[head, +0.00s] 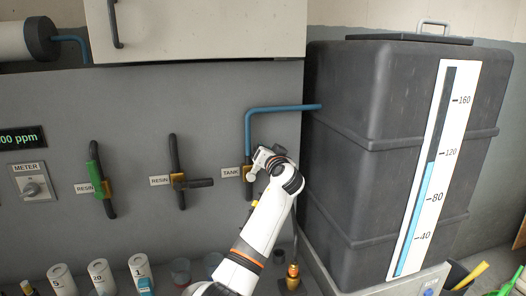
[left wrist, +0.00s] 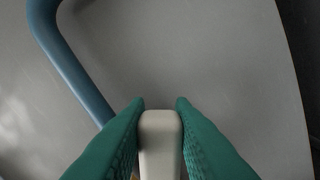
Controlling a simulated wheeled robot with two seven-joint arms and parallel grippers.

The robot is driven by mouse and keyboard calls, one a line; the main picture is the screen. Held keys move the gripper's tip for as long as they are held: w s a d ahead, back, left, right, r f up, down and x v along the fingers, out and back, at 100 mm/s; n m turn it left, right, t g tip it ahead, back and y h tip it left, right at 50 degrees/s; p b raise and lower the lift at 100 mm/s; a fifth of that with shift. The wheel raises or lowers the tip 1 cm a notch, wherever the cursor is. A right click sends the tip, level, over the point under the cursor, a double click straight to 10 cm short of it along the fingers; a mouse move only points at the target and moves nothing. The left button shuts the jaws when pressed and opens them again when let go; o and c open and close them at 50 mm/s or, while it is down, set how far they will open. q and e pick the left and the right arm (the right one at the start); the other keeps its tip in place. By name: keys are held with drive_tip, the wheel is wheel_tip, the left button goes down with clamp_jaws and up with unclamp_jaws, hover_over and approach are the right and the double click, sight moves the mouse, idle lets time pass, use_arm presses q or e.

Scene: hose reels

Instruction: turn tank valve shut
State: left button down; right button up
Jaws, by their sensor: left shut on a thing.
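The tank valve (head: 248,173) sits on the grey wall panel beside the TANK label (head: 231,172), below the blue pipe (head: 249,130). Its brass body shows, but my gripper hides most of its handle. My left gripper (head: 264,160) is at the valve, its fingers hard to make out in the head view. In the left wrist view, its green fingers (left wrist: 160,130) are shut on a pale bar, the valve handle (left wrist: 160,125), one finger on each side. The blue pipe also shows there (left wrist: 75,70). My right gripper is in neither view.
Two RESIN valves (head: 98,180) (head: 178,181) and a METER knob (head: 32,188) are on the panel to the left. The large dark tank (head: 345,150) with a level gauge stands close to the right. Several white canisters (head: 100,275) stand below.

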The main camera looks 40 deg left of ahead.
use_arm(q)
drive_tip(key=w+d+f+m+b, duration=0.1)
drive_tip(key=w+d+f+m, duration=0.2)
drive_tip(key=f+m, duration=0.5)
drive_tip(key=shift+w+f+m, duration=0.25)
drive_tip(key=shift+w+m, duration=0.05)
drive_tip(key=shift+m, duration=1.8)
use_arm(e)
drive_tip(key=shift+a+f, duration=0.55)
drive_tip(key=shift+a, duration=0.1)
use_arm(q)
drive_tip(key=shift+d+f, duration=0.1)
drive_tip(key=c, duration=1.2)
unclamp_jaws()
drive_tip(key=shift+c, duration=0.2)
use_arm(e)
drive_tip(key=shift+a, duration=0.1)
use_arm(q)
drive_tip(key=b+v, duration=0.2)
drive_tip(key=v, duration=1)
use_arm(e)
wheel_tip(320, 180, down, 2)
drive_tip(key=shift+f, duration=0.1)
